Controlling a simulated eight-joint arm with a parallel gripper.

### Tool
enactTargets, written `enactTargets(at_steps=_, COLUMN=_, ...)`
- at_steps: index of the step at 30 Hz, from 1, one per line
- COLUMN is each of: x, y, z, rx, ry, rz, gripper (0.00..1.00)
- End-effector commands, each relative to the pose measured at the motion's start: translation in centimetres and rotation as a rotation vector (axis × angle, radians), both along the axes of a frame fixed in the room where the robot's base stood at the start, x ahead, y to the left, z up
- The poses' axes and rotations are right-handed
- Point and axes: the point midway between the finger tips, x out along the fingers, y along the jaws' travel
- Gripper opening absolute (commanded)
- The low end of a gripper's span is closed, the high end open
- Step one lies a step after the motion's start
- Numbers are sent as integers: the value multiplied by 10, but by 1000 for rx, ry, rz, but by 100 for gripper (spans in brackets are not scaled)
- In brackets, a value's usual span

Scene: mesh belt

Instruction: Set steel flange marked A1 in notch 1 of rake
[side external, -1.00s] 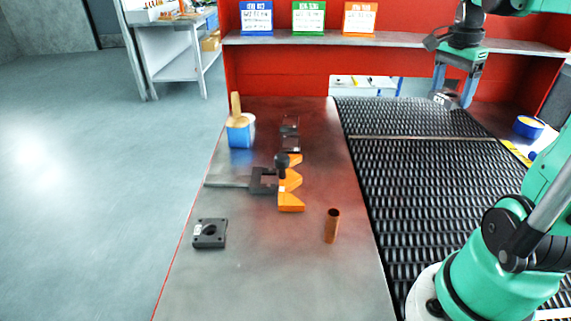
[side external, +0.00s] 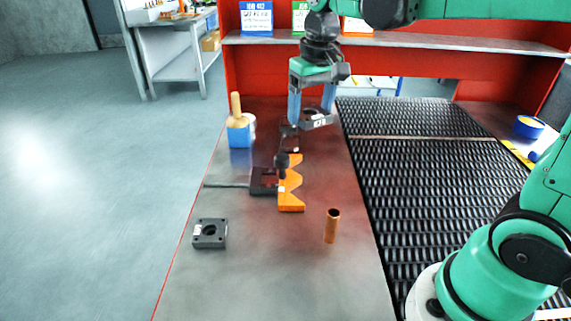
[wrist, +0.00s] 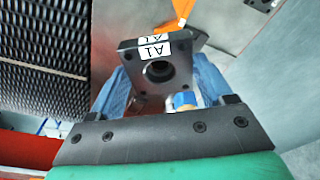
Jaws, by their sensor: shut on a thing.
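My gripper (side external: 312,112) is shut on a dark square steel flange (side external: 316,121) with a round centre hole. In the wrist view the flange (wrist: 158,70) sits between the blue fingers, and its white label reads A1. The gripper holds it in the air above the far part of the steel table. The orange rake (side external: 290,190) with V-shaped notches stands on the table, nearer the camera than the gripper; its far end is partly hidden by dark parts. An orange piece, likely the rake, shows at the top of the wrist view (wrist: 183,12).
A second flange (side external: 210,233) lies at the near left of the table. A copper tube (side external: 332,226) stands right of the rake. A dark clamp-like part (side external: 263,181) touches or adjoins the rake's left side. A blue block with a wooden handle (side external: 239,130) stands behind; the mesh belt (side external: 425,200) is right.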

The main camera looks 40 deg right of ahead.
Motion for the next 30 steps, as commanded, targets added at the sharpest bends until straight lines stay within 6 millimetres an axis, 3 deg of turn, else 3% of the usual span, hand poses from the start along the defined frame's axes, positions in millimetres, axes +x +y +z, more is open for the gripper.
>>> enactTargets(at_steps=5, x=-24, y=-81, z=5, rx=4, ry=10, rz=-496, gripper=0)
enactTargets(at_steps=8, x=-49, y=-127, z=8, rx=7, ry=14, rz=-820, gripper=0)
enactTargets(at_steps=12, x=-97, y=-184, z=13, rx=7, ry=14, rz=-1287, gripper=0)
enactTargets(at_steps=15, x=-134, y=-213, z=16, rx=3, ry=13, rz=-1585, gripper=0)
enactTargets(at_steps=21, x=-189, y=-244, z=20, rx=-5, ry=4, rz=-1991, gripper=0)
enactTargets(at_steps=25, x=-204, y=-250, z=21, rx=-9, ry=2, rz=-2105, gripper=0)
enactTargets(at_steps=30, x=-207, y=-251, z=21, rx=-11, ry=1, rz=-2130, gripper=0)
